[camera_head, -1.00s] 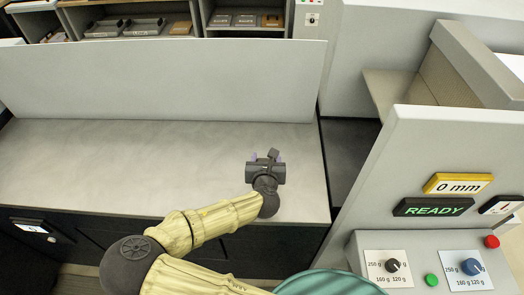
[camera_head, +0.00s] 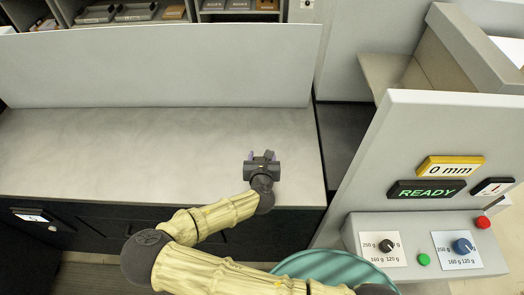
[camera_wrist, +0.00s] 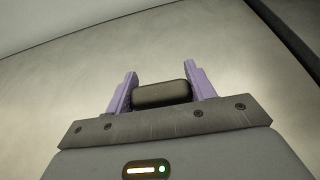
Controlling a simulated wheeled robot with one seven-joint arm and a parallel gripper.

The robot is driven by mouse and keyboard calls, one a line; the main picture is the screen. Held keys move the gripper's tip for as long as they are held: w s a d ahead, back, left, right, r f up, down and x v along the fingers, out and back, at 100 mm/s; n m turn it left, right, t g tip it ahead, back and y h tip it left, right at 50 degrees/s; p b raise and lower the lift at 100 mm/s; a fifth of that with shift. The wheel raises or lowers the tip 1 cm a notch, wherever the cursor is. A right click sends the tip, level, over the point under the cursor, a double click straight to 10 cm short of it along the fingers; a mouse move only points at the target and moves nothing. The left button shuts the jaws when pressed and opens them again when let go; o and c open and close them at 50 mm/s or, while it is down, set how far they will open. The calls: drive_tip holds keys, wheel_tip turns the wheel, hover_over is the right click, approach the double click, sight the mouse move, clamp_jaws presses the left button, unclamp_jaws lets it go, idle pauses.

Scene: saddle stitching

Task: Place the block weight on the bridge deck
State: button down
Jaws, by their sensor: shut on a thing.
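The block weight is a dark, rounded block (camera_wrist: 162,95) between the two purple fingers in the wrist view. My gripper (camera_wrist: 160,69) is shut on it. In the head view my gripper (camera_head: 262,156) is over the right part of the pale grey worktop (camera_head: 120,150), above its front half. The block shows there only as a small dark shape among the gripper parts. The exact height above the worktop is hard to tell. I cannot tell for certain which surface is the bridge deck.
A pale upright panel (camera_head: 160,68) stands along the back of the worktop. A dark recess (camera_head: 342,135) lies right of it, beside a machine panel with a green READY display (camera_head: 426,189) and a yellow 0 mm display (camera_head: 450,166). Knobs sit below. The worktop's left is clear.

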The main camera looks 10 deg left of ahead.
idle(0.3)
drive_tip(key=c, duration=0.5)
unclamp_jaws()
drive_tip(key=shift+f, duration=0.15)
